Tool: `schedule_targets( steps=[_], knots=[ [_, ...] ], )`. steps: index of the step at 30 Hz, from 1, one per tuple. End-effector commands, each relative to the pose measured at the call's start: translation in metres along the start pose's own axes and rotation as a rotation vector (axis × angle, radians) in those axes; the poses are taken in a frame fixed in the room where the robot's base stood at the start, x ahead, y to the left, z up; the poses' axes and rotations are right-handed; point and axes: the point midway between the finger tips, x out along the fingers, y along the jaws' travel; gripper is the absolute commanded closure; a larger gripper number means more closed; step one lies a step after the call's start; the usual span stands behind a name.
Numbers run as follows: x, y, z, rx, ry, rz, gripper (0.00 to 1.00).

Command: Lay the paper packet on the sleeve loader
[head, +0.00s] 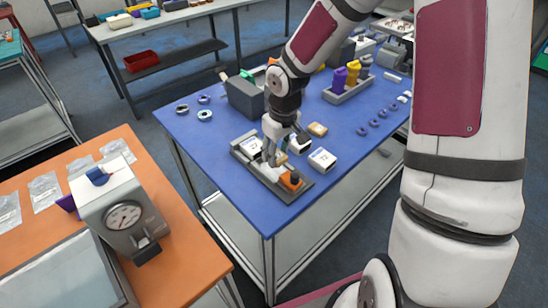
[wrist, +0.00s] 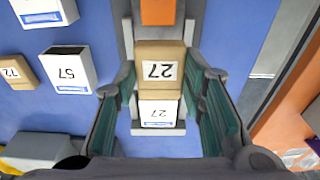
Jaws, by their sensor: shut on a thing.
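The paper packet (wrist: 160,58) is a brown block marked 27, between my fingertips in the wrist view. My gripper (wrist: 160,78) is shut on it, one teal-padded finger at each side. The sleeve loader (head: 266,180) is a long grey tray on the blue table, with an orange block (head: 291,180) at one end. The packet is over the loader, in line with a white sleeve (wrist: 159,113) also marked 27. I cannot tell whether the packet touches the tray. In the head view my gripper (head: 279,150) partly hides the packet.
White boxes, one marked 57 (wrist: 68,72), and a brown packet marked 72 (wrist: 18,72) lie beside the loader. A dark grey box (head: 245,98) and a rack of bottles (head: 348,88) stand farther back. An orange table (head: 160,170) with a dial device is at left.

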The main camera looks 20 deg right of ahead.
Motion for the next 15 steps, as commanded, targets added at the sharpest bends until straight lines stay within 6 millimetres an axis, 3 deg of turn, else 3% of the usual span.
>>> schedule_targets(
  steps=[7,15],
  knots=[
    [0.007,0.002,-0.012,0.001,-0.001,-0.001,0.97],
    [0.037,0.002,-0.008,-0.001,-0.001,0.0,0.97]
  ],
)
